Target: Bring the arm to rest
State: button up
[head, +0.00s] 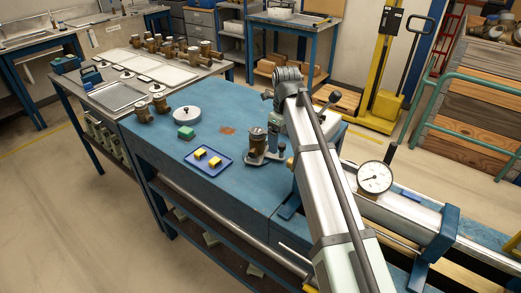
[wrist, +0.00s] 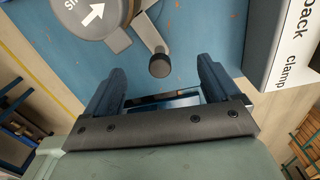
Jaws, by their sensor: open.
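My gripper (wrist: 161,66) shows in the wrist view with its two blue fingers apart and nothing held between them. Below it are the blue bench top (wrist: 185,25) and a round black knob (wrist: 159,66) on a metal lever. I cannot tell the height of the fingers above the knob. A round grey meter face (wrist: 88,14) with a white arrow is at the upper left, cut by the frame. In the head view my silver arm (head: 325,185) crosses the bench from the lower right; I cannot make out the fingers there.
A brass meter (head: 258,140) stands in a fixture left of my arm. A dial gauge (head: 374,177) is right. A labelled white box (wrist: 283,45) stands beside the gripper.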

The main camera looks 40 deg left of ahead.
jog(key=shift+f, duration=0.35)
jog(key=c, duration=0.4)
jog(key=shift+c, duration=0.2)
